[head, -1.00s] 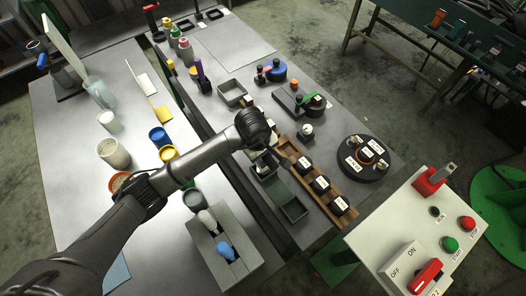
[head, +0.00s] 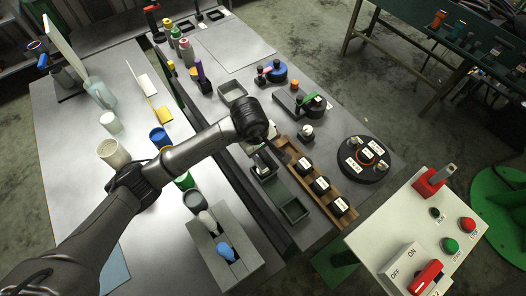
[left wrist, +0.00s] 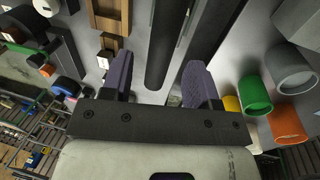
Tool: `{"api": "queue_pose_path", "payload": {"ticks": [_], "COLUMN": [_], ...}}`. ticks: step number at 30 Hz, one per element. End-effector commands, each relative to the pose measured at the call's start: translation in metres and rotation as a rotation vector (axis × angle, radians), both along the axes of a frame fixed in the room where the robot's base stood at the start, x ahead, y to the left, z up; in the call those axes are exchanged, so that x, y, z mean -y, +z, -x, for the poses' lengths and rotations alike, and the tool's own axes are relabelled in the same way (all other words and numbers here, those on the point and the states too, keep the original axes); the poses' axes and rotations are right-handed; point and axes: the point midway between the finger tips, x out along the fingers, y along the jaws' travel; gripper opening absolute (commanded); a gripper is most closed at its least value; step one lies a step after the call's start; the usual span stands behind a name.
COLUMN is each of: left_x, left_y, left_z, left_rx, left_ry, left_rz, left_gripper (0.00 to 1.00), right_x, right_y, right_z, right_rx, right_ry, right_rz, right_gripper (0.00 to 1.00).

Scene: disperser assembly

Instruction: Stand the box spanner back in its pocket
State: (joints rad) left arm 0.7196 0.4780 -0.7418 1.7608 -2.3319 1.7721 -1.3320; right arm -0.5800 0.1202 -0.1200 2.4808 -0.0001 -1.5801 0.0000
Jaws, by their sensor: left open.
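I cannot pick out the box spanner for certain in either view. A grey block with openings (head: 246,262) stands at the near end of the left table and holds a white piece and a blue piece; I cannot tell whether its openings include the spanner's pocket. My left gripper (head: 263,152) is above the inner edge of the right table, near the small green trays, its fingers mostly hidden by its own wrist in the head view. In the left wrist view its two purple fingers (left wrist: 158,72) stand wide apart with nothing gripped. My right gripper is out of view.
A wooden rack (head: 350,209) with black labelled pieces lies right of the green tray (head: 293,209). A dark gap (head: 255,205) runs between the tables. Cups line the left table, including a blue cup (head: 158,136). A switch panel (head: 402,218) stands at lower right.

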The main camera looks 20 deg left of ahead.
Motion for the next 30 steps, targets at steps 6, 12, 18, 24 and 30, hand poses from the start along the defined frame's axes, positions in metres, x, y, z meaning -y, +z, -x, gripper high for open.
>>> {"api": "queue_pose_path", "payload": {"ticks": [6,12,18,24,30], "left_x": [-0.004,-0.007,-0.008,-0.008,-0.008], "left_y": [0.04,0.064,0.075,0.077,0.077], "left_z": [0.006,0.01,0.012,0.013,0.012], "left_rx": [0.004,0.002,0.0,-0.001,-0.001], "left_ry": [0.0,-0.001,0.0,0.0,0.0], "left_rz": [-0.001,-0.001,-0.001,-0.001,-0.001], "left_gripper": [0.55,0.55,0.55,0.55,0.55], "right_x": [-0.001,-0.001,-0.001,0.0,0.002], "right_y": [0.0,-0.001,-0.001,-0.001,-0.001], "right_z": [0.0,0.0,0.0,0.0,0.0], "right_rx": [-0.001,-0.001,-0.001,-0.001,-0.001], "right_ry": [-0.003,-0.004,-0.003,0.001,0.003], "right_rz": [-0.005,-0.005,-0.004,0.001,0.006], "right_gripper": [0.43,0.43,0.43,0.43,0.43]}}
